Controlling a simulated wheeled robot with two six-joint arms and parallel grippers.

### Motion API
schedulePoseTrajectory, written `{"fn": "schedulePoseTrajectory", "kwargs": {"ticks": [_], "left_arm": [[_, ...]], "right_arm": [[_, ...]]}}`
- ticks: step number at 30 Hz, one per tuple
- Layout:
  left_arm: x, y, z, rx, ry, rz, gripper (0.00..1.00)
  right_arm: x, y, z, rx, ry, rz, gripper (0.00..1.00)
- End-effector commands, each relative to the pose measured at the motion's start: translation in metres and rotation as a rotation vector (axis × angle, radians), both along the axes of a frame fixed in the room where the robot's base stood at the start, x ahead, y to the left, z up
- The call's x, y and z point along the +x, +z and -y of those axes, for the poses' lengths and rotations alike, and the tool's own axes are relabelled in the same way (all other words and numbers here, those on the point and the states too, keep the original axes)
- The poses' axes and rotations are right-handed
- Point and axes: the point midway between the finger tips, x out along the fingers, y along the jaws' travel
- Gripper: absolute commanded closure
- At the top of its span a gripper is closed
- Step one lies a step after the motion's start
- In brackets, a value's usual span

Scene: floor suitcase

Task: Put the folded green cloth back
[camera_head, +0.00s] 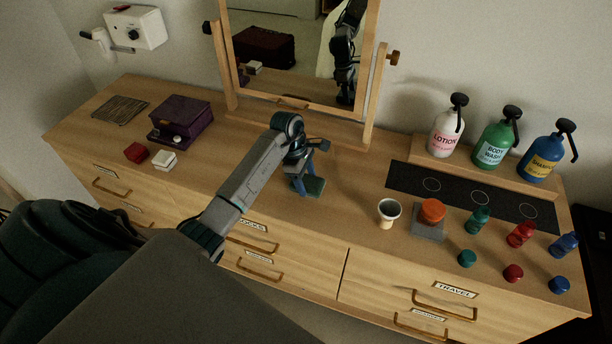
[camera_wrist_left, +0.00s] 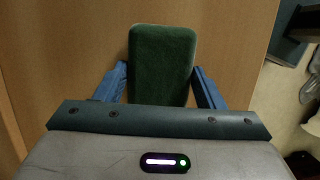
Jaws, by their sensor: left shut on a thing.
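The folded green cloth (camera_head: 314,187) is a small dark green pad at the middle of the wooden dresser top. My left gripper (camera_head: 303,180) points down with its blue fingers shut on the cloth. In the left wrist view the cloth (camera_wrist_left: 162,55) sits between the two blue fingers of the gripper (camera_wrist_left: 162,84) and sticks out past them over bare wood. I cannot tell whether the cloth touches the dresser top. My right gripper is not in view.
The dresser (camera_head: 345,210) has labelled drawers, all seemingly shut. A mirror (camera_head: 300,50) stands behind the gripper. A purple box (camera_head: 183,118), red box (camera_head: 137,152) and white box (camera_head: 164,160) are at left. A cup (camera_head: 389,213), orange jar (camera_head: 432,210), small bottles and pump bottles (camera_head: 447,132) are at right.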

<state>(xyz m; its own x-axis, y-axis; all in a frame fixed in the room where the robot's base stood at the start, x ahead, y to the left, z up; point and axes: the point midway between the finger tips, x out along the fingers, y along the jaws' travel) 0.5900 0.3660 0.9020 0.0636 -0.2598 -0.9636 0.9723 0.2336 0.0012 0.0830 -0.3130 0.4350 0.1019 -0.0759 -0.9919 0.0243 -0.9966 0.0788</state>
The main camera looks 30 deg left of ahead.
Motion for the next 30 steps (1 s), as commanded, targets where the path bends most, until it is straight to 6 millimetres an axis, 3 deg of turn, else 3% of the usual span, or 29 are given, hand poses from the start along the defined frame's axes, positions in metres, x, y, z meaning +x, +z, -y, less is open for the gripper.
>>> {"fn": "schedulePoseTrajectory", "kwargs": {"ticks": [7, 8, 10, 11, 23, 30], "left_arm": [[0.0, -0.004, 0.0, 0.0, 0.0, 0.0, 0.56], [0.0, -0.002, 0.0, 0.0, 0.0, 0.0, 0.31], [0.0, -0.002, 0.0, 0.0, 0.001, 0.0, 0.18], [0.0, -0.002, 0.0, 0.0, 0.001, 0.0, 0.16], [0.0, 0.004, -0.002, 0.0, 0.001, 0.002, 0.16], [-0.002, 0.047, -0.016, 0.004, 0.001, 0.006, 0.16]], "right_arm": [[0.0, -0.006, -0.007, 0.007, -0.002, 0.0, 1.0], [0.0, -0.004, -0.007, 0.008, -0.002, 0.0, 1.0], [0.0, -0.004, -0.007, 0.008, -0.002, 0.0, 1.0], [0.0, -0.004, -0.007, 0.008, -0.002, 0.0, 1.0], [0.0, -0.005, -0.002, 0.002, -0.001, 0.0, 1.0], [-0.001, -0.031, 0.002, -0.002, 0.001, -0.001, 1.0]]}}
